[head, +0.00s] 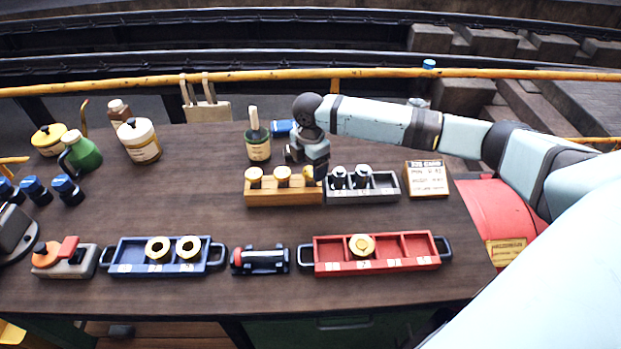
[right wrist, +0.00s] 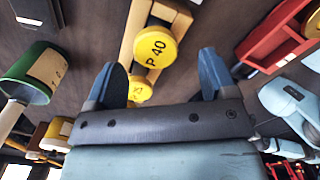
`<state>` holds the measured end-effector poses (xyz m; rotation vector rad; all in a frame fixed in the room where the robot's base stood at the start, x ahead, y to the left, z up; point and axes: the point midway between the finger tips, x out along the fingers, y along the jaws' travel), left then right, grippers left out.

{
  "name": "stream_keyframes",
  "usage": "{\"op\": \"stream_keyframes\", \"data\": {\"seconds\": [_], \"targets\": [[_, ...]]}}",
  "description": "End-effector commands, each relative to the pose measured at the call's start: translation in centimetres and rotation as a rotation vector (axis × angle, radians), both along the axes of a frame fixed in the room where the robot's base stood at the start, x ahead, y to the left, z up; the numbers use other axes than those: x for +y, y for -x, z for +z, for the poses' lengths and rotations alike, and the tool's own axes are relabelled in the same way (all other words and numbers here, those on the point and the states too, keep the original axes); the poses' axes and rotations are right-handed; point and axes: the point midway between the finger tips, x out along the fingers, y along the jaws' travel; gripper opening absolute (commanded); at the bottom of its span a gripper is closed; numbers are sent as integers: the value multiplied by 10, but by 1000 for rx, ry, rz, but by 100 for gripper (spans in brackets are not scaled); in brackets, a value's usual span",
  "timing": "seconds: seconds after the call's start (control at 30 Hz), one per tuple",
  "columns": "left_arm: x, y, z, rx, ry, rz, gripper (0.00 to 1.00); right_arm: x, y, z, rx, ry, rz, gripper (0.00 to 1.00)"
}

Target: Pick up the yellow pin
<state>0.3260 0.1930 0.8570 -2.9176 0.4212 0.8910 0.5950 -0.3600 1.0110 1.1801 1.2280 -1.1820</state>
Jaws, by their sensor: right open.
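My right gripper (head: 311,170) is over the rack's right end. In the right wrist view my fingers (right wrist: 160,66) are apart, with yellow caps showing between and beyond them. One cap (right wrist: 160,47) reads "P 40"; a nearer one (right wrist: 140,90) is partly covered by the gripper body. My left gripper is out of view.
A brush pot (head: 258,148) stands behind the rack.

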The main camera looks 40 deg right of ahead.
Motion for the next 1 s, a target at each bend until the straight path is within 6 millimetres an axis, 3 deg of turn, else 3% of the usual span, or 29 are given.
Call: {"op": "stream_keyframes", "data": {"seconds": [0.4, 0.7, 1.0], "targets": [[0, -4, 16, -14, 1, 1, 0, -6, -3, -49, 1, 1, 0, 78], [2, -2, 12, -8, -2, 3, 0, -6, -3, -53, -1, 1, 0, 76], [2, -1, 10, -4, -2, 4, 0, -6, -3, -53, -1, 1, 0, 8]]}}
